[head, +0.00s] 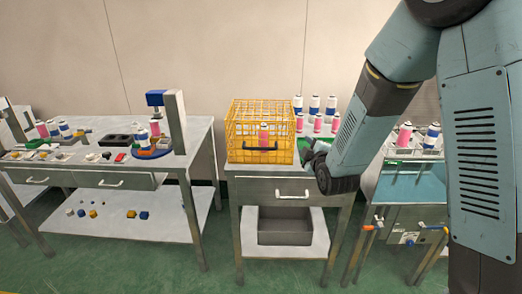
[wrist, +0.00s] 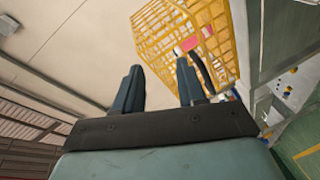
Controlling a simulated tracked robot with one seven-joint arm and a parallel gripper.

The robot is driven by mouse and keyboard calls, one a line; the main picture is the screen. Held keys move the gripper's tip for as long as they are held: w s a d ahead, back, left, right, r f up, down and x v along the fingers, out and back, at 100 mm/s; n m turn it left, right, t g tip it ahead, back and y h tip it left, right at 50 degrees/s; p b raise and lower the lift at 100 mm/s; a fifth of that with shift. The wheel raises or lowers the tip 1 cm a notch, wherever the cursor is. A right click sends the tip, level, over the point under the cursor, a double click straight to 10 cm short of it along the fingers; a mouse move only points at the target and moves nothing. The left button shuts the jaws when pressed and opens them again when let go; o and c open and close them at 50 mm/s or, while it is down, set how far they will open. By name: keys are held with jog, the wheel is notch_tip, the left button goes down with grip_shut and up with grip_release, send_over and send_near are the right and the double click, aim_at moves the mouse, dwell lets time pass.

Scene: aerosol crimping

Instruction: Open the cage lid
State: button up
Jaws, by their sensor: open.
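The yellow wire cage (head: 236,130) stands on the middle table, and its lid (head: 262,106) looks down. A black bar handle (head: 262,149) runs along the low front of the cage. A pink and white can (head: 264,136) stands inside, seen through the wires. My gripper (head: 312,155) is just right of the cage, partly hidden by my arm. In the wrist view, its two fingers (wrist: 158,82) are apart with nothing between them. The cage (wrist: 160,30) and the handle (wrist: 203,74) appear beyond, the handle close past the right finger.
Several cans (head: 314,105) stand behind and right of the cage. The middle table has a drawer and a grey bin (head: 284,238) on its lower shelf. A left workbench (head: 100,172) holds a blue-topped press (head: 175,120) and small parts. A blue-topped bench (head: 412,190) stands right.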

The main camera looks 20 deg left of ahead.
aim_at(260, 149)
jog(key=s+a+f+n+t+y, duration=0.2)
jog(key=s+a+f+n+y, duration=0.4)
jog(key=a+f, duration=0.25)
jog(key=shift+n+h, duration=0.5)
jog(key=shift+n, duration=0.3)
jog(key=x, duration=1.4)
jog(key=shift+a+f, duration=0.25)
jog(key=shift+a, duration=0.1)
jog(key=shift+s, duration=0.1)
grip_shut()
